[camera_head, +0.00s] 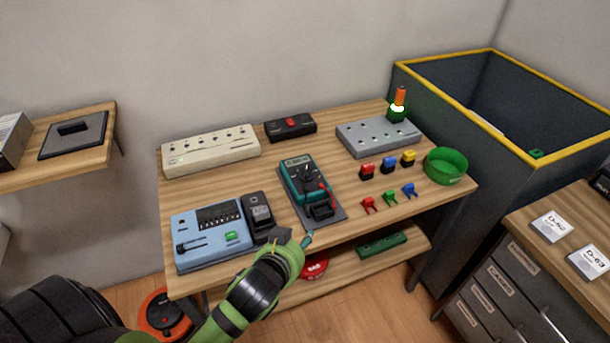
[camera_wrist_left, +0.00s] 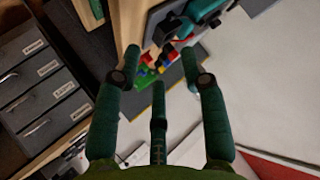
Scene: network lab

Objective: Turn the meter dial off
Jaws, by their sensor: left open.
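The meter (camera_head: 293,178) is a teal and black handheld unit lying on a grey mat (camera_head: 335,213) at the middle of the wooden bench. Its display is at the far end and a dark dial (camera_head: 308,180) sits in its middle; the dial's setting is too small to read. A red lead and a black block are at its near end. My left gripper (camera_head: 294,238) is open and empty at the bench's front edge, just nearer than the meter and apart from it. In the left wrist view its spread fingers (camera_wrist_left: 160,58) point towards the teal meter (camera_wrist_left: 197,12), partly cut off at the top.
A blue device (camera_head: 213,252) with a black handset stands left of the meter. Small coloured clips and blocks, a green bowl (camera_head: 446,166) and a grey panel (camera_head: 372,138) are to the right. A beige strip (camera_head: 211,150) and a black box (camera_head: 290,127) stand behind.

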